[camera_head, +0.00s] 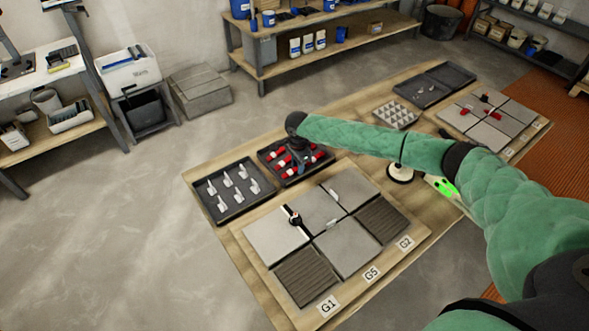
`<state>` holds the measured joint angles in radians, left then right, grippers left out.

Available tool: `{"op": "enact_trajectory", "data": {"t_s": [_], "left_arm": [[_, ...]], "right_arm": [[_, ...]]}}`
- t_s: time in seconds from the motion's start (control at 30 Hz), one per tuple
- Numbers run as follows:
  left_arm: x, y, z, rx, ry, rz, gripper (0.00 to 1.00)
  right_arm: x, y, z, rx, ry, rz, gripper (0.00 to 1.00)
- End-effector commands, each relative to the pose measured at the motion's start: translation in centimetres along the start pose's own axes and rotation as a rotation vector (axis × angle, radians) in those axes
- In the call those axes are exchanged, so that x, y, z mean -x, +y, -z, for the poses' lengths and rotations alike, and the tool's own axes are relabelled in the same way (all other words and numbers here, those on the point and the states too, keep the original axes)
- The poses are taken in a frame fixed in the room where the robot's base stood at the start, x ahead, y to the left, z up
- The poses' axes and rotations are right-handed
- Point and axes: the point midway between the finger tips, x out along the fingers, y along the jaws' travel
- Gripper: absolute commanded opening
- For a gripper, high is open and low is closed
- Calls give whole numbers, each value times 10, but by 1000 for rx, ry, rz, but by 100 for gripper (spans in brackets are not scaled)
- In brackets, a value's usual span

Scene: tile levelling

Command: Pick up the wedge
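Several red wedges (277,153) with pale parts lie in a dark tray (292,181) at the centre. My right gripper (301,163) points down over this tray among the wedges. It is small and partly covers them, so I cannot tell whether its fingers are open or touch a wedge. My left gripper is not in view.
A dark tray of white clips (227,180) stands left of the wedge tray. Grey tiles (275,236) and ribbed brown tiles (306,274) lie in front, with clips in the joints and labels G1, G5 and G2. A suction cup (400,174) stands to the right.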

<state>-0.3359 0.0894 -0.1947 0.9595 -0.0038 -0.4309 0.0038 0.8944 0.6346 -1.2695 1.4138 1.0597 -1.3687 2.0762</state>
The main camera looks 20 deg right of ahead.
Motion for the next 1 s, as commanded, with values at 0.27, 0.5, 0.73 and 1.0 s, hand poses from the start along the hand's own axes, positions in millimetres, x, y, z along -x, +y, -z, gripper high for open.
{"op": "enact_trajectory", "data": {"t_s": [0.27, 0.5, 0.73, 1.0], "left_arm": [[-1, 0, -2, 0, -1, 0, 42], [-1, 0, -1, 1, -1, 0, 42], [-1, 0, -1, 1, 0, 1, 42], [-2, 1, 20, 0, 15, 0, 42]], "right_arm": [[-2, 0, 0, 1, 0, 0, 27], [-2, 0, 0, 1, 0, 0, 1], [-2, 0, 0, 1, 0, 0, 1], [15, 0, 0, 1, -1, 1, 1]]}}
